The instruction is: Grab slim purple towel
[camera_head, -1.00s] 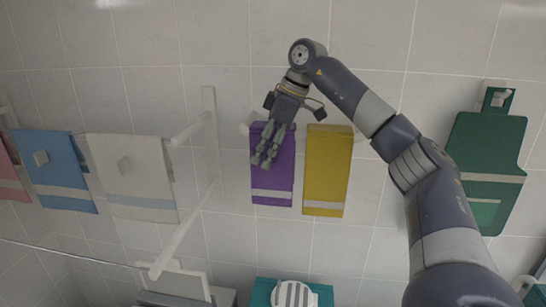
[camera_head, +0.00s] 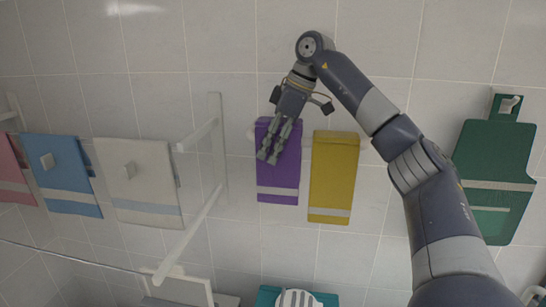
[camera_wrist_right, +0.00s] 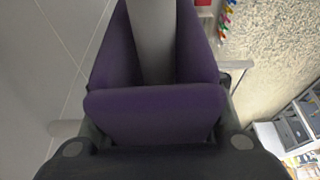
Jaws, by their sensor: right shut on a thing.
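The slim purple towel (camera_head: 279,180) hangs on the wall rail in the head view, with a pale band near its lower edge. My right gripper (camera_head: 269,156) reaches down over its upper part and is shut on it; the fingers cover some of its cloth. In the right wrist view the purple towel (camera_wrist_right: 155,115) fills the middle, close to the gripper, with a pale grey bar-like strip between its purple sides. My left gripper is not in view.
A yellow towel (camera_head: 333,180) hangs close to the right of the purple one. A white rack (camera_head: 218,150) stands out at the left, past it white (camera_head: 135,175) and blue (camera_head: 62,170) towels. A green board-shaped item (camera_head: 492,155) hangs at the far right.

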